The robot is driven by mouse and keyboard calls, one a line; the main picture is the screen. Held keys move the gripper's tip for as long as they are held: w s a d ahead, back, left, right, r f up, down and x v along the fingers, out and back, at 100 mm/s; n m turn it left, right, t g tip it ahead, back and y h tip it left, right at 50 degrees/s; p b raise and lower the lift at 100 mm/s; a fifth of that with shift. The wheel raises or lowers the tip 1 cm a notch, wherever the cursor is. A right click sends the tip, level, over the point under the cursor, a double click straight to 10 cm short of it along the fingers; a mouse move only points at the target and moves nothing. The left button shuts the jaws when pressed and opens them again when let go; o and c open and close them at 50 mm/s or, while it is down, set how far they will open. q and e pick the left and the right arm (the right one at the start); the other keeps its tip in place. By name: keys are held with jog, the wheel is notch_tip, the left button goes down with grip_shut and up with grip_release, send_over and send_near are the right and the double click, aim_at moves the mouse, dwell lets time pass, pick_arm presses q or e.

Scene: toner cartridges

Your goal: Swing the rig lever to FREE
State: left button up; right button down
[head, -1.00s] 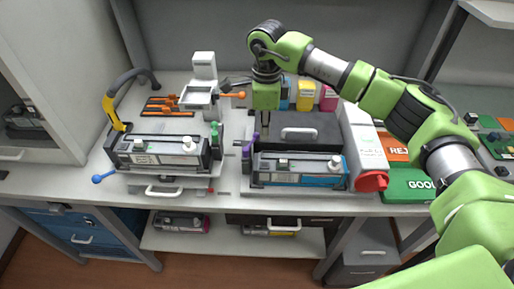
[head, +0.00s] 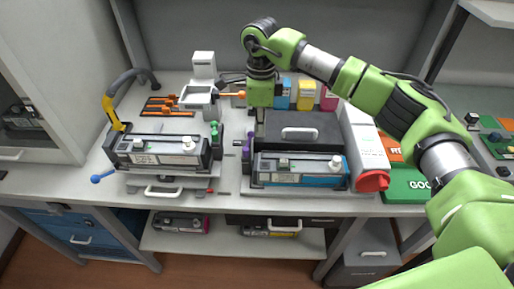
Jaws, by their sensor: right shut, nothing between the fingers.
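A lever with an orange ball end (head: 240,95) reaches right from a grey device (head: 200,97) at the back of the bench. I cannot tell from labels which is the rig lever; no FREE mark is readable. My right gripper (head: 260,122) points down, shut and empty, just right of the orange ball, behind the purple lever (head: 247,142). Whether it touches the orange lever is unclear. My left gripper is out of view.
A grey cartridge (head: 155,151) sits in the left stand, with a green lever (head: 214,128) beside it. A blue-sided cartridge (head: 300,170) sits in the right stand before a dark box (head: 310,125). A white bottle with a red cap (head: 372,181) and a green tray (head: 405,187) are at right.

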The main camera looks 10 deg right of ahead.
notch_tip(320, 180, up, 7)
jog(key=p, duration=0.3)
jog(key=shift+p, duration=0.3)
jog(key=shift+s, duration=0.1)
dwell(0.6)
